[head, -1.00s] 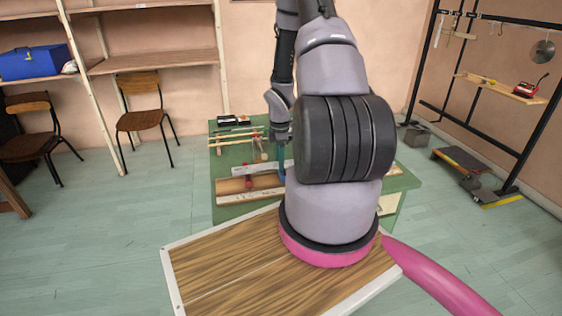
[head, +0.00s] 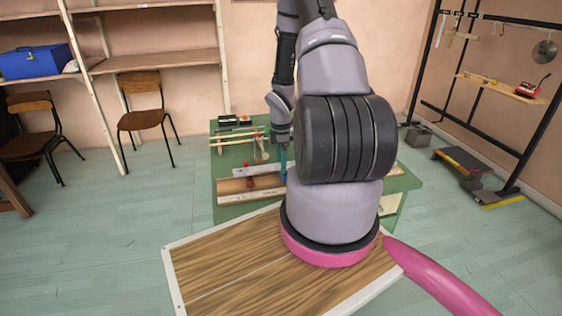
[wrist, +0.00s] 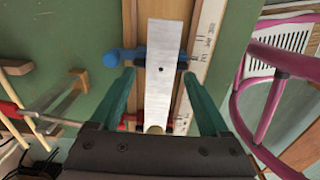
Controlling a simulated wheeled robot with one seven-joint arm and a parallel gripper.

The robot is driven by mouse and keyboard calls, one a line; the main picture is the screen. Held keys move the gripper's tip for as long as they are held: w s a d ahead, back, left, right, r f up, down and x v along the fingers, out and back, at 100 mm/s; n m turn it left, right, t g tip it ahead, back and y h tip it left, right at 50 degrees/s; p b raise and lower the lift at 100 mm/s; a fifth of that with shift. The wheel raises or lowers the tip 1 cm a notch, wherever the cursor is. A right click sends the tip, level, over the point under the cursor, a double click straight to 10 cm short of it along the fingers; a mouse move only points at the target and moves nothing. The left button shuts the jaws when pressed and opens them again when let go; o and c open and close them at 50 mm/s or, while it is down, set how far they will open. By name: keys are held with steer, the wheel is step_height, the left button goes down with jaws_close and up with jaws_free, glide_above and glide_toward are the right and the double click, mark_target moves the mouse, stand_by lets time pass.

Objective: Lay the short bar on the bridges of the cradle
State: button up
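The short bar (wrist: 164,42) is a flat, pale metal strip with a small dark hole. In the wrist view it lies lengthwise over the wooden cradle (wrist: 139,22), crossing the line of the blue bridge (wrist: 185,65). Its upper end looks wider than its lower end, so it may be tilted. Red shows on both sides of its lower part; its contact there is hidden. My gripper (wrist: 160,74) has its two teal fingers spread on either side of the bar, with gaps. In the head view, my gripper (head: 283,165) is over the cradle's right part, partly hidden by my arm.
A ruler-like pale strip (wrist: 207,35) runs along the cradle's right side. The green bench (head: 228,208) carries wooden sticks (head: 232,138) and a small red ball (head: 246,165) behind the cradle.

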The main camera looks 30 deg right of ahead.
steer(key=s+a+r+m+t, duration=0.1)
steer(key=a+r+m, duration=0.2)
steer(key=r, duration=0.8)
steer(key=s+a+r+m+t+h, duration=0.1)
steer(key=a+r+m, duration=0.15)
steer(key=r, duration=0.85)
steer(key=s+a+r+m+t, duration=0.15)
steer(key=r+m, duration=0.25)
steer(key=r, duration=0.7)
steer(key=s+a+r+m+t+y, duration=0.3)
steer(key=s+a+r+m, duration=0.6)
steer(key=s+r, duration=0.5)
steer(key=a, duration=0.2)
steer(key=shift+s+a, duration=0.35)
steer(key=shift+a, duration=0.05)
steer(key=shift+r+m+t, duration=0.1)
steer(key=shift+m+t, duration=0.15)
